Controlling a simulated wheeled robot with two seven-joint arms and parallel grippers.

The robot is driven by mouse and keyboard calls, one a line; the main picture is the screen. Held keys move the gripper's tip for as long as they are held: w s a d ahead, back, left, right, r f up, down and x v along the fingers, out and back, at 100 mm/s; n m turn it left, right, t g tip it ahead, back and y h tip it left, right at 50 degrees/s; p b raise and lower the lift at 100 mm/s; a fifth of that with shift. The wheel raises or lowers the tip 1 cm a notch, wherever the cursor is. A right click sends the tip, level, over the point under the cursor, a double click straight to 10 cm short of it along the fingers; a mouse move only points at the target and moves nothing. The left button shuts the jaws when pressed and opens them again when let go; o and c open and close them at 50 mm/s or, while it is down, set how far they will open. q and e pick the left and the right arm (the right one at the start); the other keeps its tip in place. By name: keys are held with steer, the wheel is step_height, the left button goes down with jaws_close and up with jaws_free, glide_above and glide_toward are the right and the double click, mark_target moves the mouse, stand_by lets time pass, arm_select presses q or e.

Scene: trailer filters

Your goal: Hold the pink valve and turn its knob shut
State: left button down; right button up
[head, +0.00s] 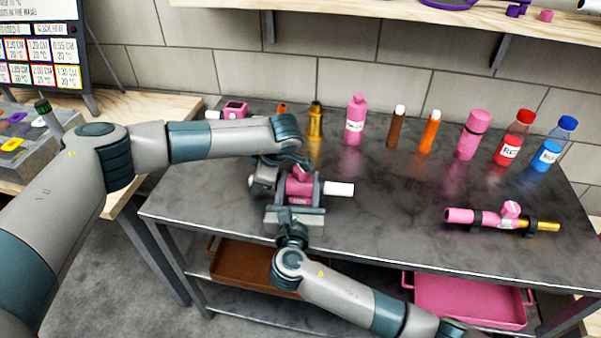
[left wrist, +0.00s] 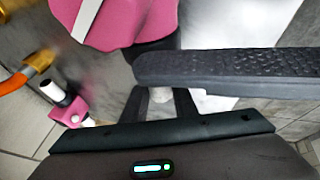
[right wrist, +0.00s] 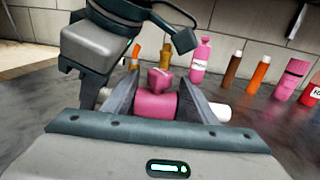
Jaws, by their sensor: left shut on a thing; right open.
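The pink valve (head: 298,188) is at the left part of the grey table, with a white pipe end (head: 340,189) pointing right. In the right wrist view its pink knob (right wrist: 160,79) stands above the pink body (right wrist: 155,106). My left gripper (head: 268,172) is shut on the valve near its left end; its grip is mostly hidden. The left wrist view shows the pink body (left wrist: 120,22) close by. My right gripper (head: 296,197) is open at the front, with a finger on each side of the valve's body and knob. I cannot tell whether those fingers touch it.
Several bottles, such as a pink bottle (head: 355,120) and a blue bottle (head: 553,145), line the table's back. A second pink pipe with a knob (head: 480,216) lies at the right. The table middle (head: 400,200) is clear. A shelf (head: 400,18) hangs above.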

steer(key=s, duration=0.8)
steer(key=shift+a, duration=0.25)
steer(key=shift+s, duration=0.1)
